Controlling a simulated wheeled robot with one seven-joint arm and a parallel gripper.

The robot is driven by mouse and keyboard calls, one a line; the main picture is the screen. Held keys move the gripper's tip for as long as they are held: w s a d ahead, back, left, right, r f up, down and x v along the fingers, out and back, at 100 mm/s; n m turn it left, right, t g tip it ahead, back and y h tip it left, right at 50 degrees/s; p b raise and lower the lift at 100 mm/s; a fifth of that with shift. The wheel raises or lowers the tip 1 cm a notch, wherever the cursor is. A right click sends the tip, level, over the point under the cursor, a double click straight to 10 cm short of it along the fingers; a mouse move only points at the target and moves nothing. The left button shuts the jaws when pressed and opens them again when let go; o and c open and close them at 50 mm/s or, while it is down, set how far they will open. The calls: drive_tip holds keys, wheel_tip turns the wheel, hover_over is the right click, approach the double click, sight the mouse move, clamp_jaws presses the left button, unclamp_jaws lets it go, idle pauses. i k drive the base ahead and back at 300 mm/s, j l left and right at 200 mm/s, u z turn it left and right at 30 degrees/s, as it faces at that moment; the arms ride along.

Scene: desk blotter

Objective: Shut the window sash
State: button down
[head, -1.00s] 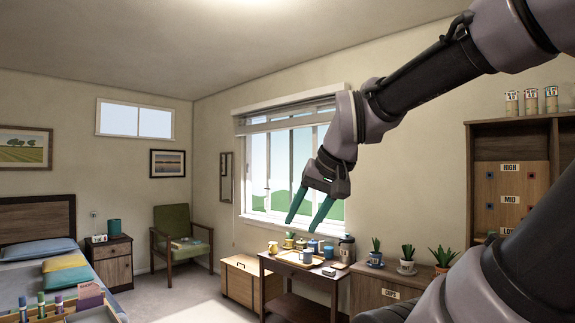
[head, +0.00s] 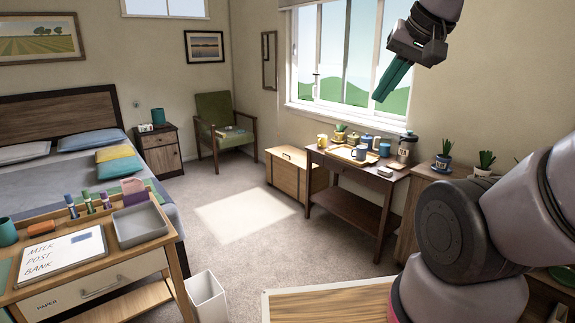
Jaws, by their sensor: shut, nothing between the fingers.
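The window (head: 348,58) is in the wall right of centre in the head view, with white frame members and green hills behind the glass.
Below the window stands a dark side table (head: 345,185) with a tray, mugs and pots. A wooden chest (head: 296,178) is to its left. Potted plants (head: 443,162) stand on a cabinet at right. A desk (head: 95,262) is at lower left. The carpet (head: 240,240) between is mostly clear.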

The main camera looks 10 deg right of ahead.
sight(369, 111)
drive_tip(key=i, duration=2.45)
drive_tip(key=l+z, duration=0.05)
